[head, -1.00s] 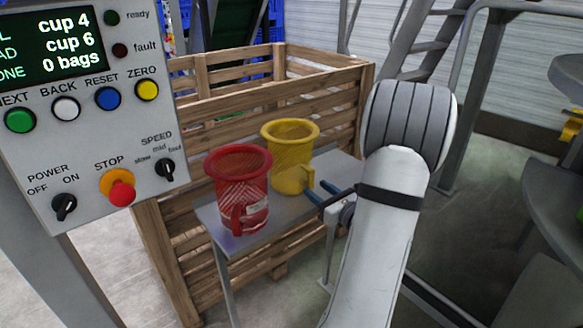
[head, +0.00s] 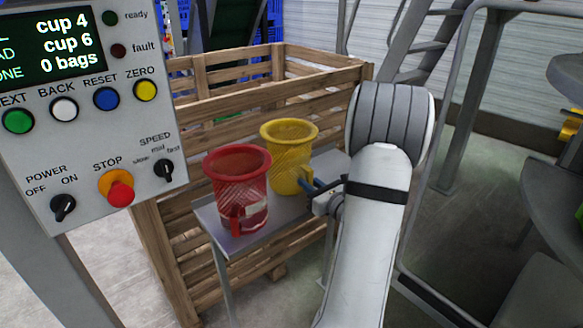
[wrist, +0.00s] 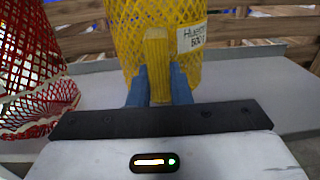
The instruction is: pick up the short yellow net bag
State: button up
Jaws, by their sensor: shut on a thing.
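The short yellow net bag (head: 289,158) stands upright on a small grey metal table (head: 262,222), its wide rim at the top. In the wrist view the yellow net bag (wrist: 189,22) fills the top middle, with a white label on its right side. My gripper (head: 312,184) is at the bag's right side. Its blue fingers (wrist: 159,84) are shut on the bag's yellow handle-like tab. The bag's base still appears to rest on the table.
A red net bag (head: 238,185) stands on the table to the left; it also shows in the wrist view (wrist: 32,70), close to my gripper. A wooden crate (head: 180,250) stands behind the table. A control panel (head: 90,110) is at the left.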

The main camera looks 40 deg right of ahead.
aim_at(303, 148)
grip_shut()
notch_tip(303, 148, up, 10)
jog(key=shift+r+p, duration=0.1)
jog(key=shift+p, duration=0.7)
jog(key=shift+o, duration=0.9)
grip_release()
grip_shut()
jog(key=shift+s, duration=0.1)
